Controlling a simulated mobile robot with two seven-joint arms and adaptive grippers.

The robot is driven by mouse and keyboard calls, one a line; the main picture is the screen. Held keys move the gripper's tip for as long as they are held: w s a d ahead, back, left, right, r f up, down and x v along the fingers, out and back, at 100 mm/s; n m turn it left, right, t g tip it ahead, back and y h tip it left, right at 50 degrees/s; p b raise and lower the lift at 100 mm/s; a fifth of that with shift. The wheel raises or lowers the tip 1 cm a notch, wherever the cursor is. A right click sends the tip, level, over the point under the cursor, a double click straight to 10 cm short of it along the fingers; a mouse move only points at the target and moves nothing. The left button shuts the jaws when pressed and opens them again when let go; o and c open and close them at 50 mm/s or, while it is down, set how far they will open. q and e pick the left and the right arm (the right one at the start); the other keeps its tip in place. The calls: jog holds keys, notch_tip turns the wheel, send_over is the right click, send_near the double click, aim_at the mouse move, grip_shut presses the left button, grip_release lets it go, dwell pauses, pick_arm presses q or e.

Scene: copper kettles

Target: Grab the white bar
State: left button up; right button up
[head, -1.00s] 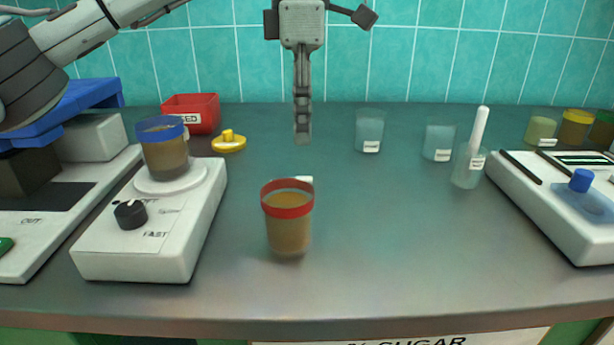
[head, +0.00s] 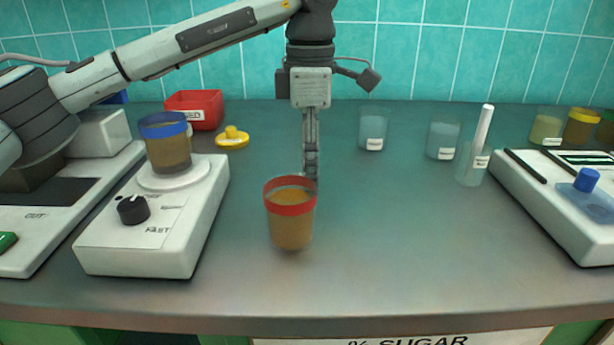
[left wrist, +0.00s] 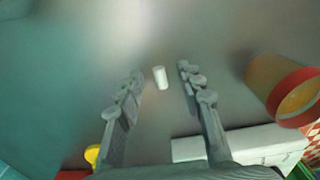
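A small white bar (left wrist: 160,77) lies on the grey bench top in the left wrist view, between and beyond the two fingertips. In the head view it is hidden behind the red-rimmed cup and my gripper. My left gripper (left wrist: 160,70) is open, with clear gaps on both sides of the bar and nothing held. In the head view my left gripper (head: 311,176) points straight down, just behind the cup. My right gripper is in neither view.
The red-rimmed cup (head: 290,222) of brown liquid stands close in front of the gripper. A white stirrer unit (head: 160,225) with a blue-rimmed cup (head: 166,146) is left. A beaker (head: 470,165) holding a white rod (head: 485,125) is right. The bench between is clear.

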pick_arm(q)
jog(key=c, duration=0.8)
jog(key=shift+r, duration=0.15)
